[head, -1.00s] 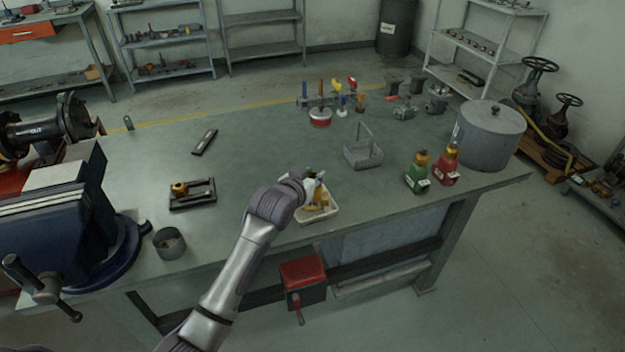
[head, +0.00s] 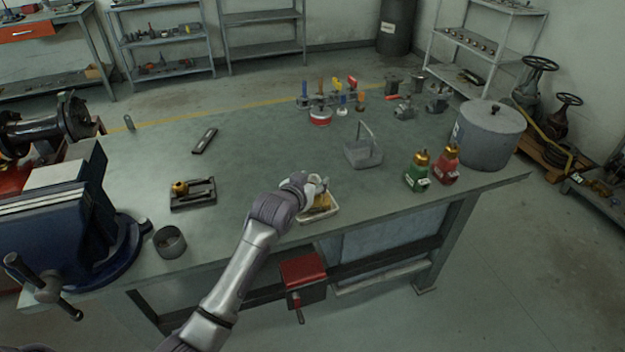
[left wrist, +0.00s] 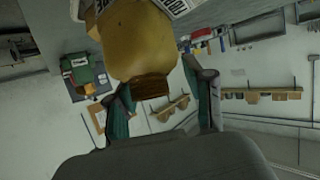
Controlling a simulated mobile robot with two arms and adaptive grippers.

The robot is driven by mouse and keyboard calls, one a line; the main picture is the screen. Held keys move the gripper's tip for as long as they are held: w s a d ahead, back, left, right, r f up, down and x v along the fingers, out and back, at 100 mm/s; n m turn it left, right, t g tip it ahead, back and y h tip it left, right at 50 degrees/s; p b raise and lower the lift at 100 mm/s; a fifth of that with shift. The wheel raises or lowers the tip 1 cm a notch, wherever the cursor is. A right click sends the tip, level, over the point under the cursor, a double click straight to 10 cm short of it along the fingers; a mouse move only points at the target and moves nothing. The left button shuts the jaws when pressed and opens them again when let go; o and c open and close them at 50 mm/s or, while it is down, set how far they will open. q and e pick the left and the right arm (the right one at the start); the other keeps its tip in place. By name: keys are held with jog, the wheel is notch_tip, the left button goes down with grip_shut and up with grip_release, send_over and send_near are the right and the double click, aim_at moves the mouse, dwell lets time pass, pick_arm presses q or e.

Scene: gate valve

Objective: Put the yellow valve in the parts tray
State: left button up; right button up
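A small white-rimmed tray (head: 332,215) stands near the front edge of the bench. A yellow-brown piece, seemingly the yellow valve (head: 322,204), shows in it, partly hidden by my left gripper (head: 318,186). In the left wrist view a large rounded yellow body with a narrow brown end (left wrist: 140,42) is close up. My left gripper's two fingers (left wrist: 165,92) stand on either side of its narrow end, apart, with a clear gap on the right. White lettered labels lie behind it. My right gripper is out of view.
A dark holder with a brass part (head: 192,195), a round can (head: 170,242) and a blue vise (head: 70,235) are to the left.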

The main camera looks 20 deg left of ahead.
pick_arm(q)
jog(key=shift+r, duration=0.1)
jog(key=v, duration=1.2)
